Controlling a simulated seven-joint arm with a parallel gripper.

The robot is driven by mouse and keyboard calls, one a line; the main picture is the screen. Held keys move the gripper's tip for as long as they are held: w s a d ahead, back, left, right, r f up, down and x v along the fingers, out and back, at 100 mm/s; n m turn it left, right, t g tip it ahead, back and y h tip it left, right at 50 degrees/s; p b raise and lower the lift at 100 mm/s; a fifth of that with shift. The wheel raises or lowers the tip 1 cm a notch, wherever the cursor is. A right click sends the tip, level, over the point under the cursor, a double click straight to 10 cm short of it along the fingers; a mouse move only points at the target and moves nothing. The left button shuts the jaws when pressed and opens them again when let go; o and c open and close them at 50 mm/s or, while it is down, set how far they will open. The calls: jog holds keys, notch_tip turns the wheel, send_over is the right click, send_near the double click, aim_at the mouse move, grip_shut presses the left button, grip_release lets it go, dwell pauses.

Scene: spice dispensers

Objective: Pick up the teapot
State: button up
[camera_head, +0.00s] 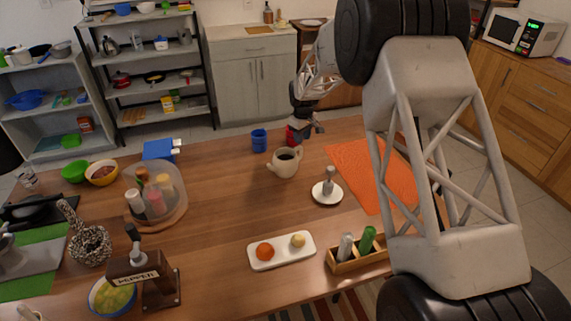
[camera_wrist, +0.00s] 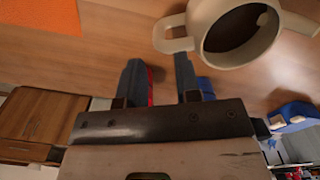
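The teapot (camera_head: 285,162) is a cream pot with a dark interior, upright on the wooden table in the head view. It also shows at the top right of the wrist view (camera_wrist: 205,14), with a handle or spout pointing left toward my fingers. My gripper (camera_head: 312,128) is just behind and to the right of the teapot in the head view, low over the table. In the wrist view my gripper (camera_wrist: 158,66) has its two fingers apart, with bare table between them. The teapot is outside the fingers. Whether a finger touches it cannot be told.
A red object (camera_head: 292,136) is close to my gripper, partly hidden. A blue cup (camera_head: 259,140) stands left of it. An orange mat (camera_head: 350,160) and a white saucer (camera_head: 322,198) with a shaker lie to the right.

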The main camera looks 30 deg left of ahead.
aim_at(301, 152)
dwell(0.3)
jog(key=shift+f, duration=1.3)
jog(key=shift+f, duration=0.1)
jog(key=shift+w+f, duration=0.1)
jog(key=shift+f, duration=2.45)
jog(key=shift+a, duration=0.1)
grip_shut()
jog(key=shift+r, duration=0.1)
